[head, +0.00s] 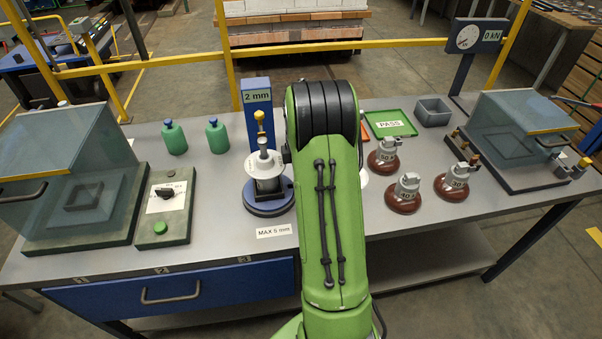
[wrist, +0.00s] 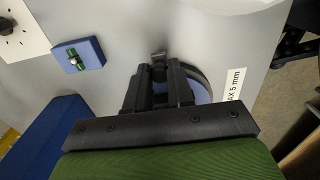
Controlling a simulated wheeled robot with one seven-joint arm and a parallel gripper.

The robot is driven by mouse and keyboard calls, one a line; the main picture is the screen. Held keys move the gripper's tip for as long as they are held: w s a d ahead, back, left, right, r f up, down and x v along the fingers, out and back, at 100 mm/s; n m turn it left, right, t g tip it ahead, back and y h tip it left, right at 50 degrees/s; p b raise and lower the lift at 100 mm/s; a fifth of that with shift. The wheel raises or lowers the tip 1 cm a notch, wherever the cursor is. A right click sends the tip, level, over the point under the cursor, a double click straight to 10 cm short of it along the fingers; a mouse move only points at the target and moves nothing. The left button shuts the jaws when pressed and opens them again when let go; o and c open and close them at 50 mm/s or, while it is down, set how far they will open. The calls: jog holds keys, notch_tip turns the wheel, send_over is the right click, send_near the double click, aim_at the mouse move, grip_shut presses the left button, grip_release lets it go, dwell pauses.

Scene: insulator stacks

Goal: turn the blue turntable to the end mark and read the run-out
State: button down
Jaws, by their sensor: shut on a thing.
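The blue turntable (head: 268,208) stands on the grey bench in the head view, carrying a white insulator stack (head: 266,166). Behind it a blue post (head: 257,105) shows "2 mm" on its display. A label reading "MAX 5 mm" (head: 273,231) lies in front. My green arm hides my gripper in the head view. In the wrist view my gripper (wrist: 159,70) is shut on a small dark piece, mostly hidden between the fingers. A blue disc with a dark rim (wrist: 203,92) shows just beside the fingers, and the label (wrist: 233,92) lies to its right.
Several brown-based insulators (head: 404,193) stand right of my arm, near a green PASS tray (head: 390,123) and a grey bin (head: 432,111). Two green bottles (head: 174,138) and a control box (head: 166,205) stand left. Clear-covered rigs occupy both bench ends.

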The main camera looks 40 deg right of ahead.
jog(key=shift+w+d+r+n+p, duration=0.1)
jog(key=shift+w+d+n+p, duration=0.2)
jog(key=shift+w+n+p, duration=0.45)
jog(key=shift+w+d+n+p, duration=0.25)
jog(key=shift+w+n+p, duration=0.2)
jog(key=shift+n, duration=0.6)
jog(key=shift+w+d+n+p, duration=0.15)
jog(key=shift+w+n+p, duration=0.3)
jog(key=shift+w+n, duration=0.5)
jog(key=shift+n, duration=0.25)
jog(key=c, duration=1)
grip_release()
notch_tip(320, 180, up, 16)
jog(key=p, duration=0.4)
jog(key=shift+f, duration=0.2)
